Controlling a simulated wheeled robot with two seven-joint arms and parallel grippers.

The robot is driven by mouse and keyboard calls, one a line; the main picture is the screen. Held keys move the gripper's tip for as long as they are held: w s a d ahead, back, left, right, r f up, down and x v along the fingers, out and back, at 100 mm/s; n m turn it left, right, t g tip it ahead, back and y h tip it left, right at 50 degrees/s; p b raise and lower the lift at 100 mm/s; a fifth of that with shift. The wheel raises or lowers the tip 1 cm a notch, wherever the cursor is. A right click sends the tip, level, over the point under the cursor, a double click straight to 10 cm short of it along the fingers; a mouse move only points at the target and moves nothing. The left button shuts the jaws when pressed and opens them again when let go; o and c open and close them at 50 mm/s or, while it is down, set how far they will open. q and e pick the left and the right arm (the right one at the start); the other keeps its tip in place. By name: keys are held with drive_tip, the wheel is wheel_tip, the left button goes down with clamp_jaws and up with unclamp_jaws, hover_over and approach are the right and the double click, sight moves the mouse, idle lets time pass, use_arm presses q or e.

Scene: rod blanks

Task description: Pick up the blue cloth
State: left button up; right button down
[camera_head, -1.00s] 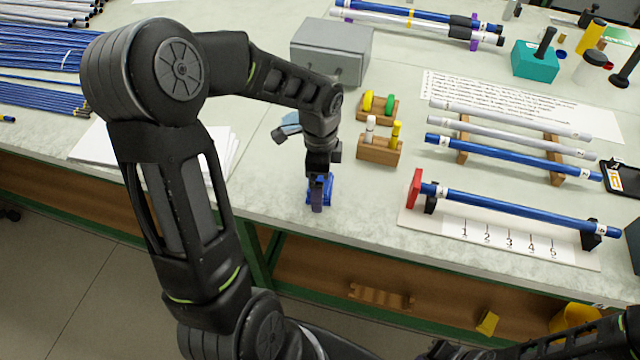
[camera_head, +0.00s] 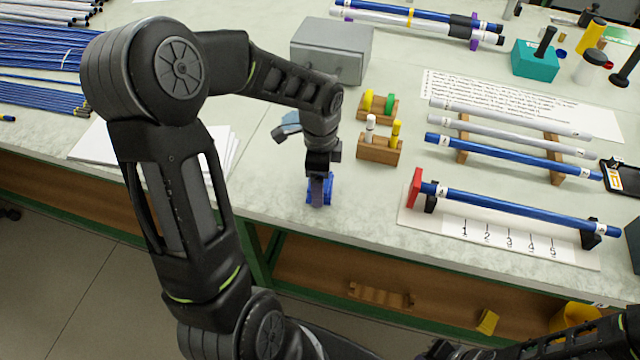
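A dark blue piece, which looks like the blue cloth (camera_head: 327,187), lies on the bench near its front edge. My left gripper (camera_head: 317,192) points straight down at it, with its fingertips at the blue piece. The gripper covers part of it, and I cannot tell whether the fingers are closed on it. A paler blue item (camera_head: 290,119) shows behind my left wrist, mostly hidden. My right arm shows only at the bottom right, and the opening of its gripper cannot be made out.
Small wooden blocks (camera_head: 380,150) with white, yellow and green pegs stand right of my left gripper. A grey box (camera_head: 331,52) is behind. A blue rod lies on a numbered board (camera_head: 410,218) to the right. White paper (camera_head: 92,143) lies left.

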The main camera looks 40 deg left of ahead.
use_arm(q)
drive_tip(key=c, duration=0.6)
drive_tip(key=shift+r, duration=0.1)
wheel_tip(320, 180, up, 10)
idle(0.4)
drive_tip(key=o, duration=0.8)
drive_tip(key=c, duration=0.6)
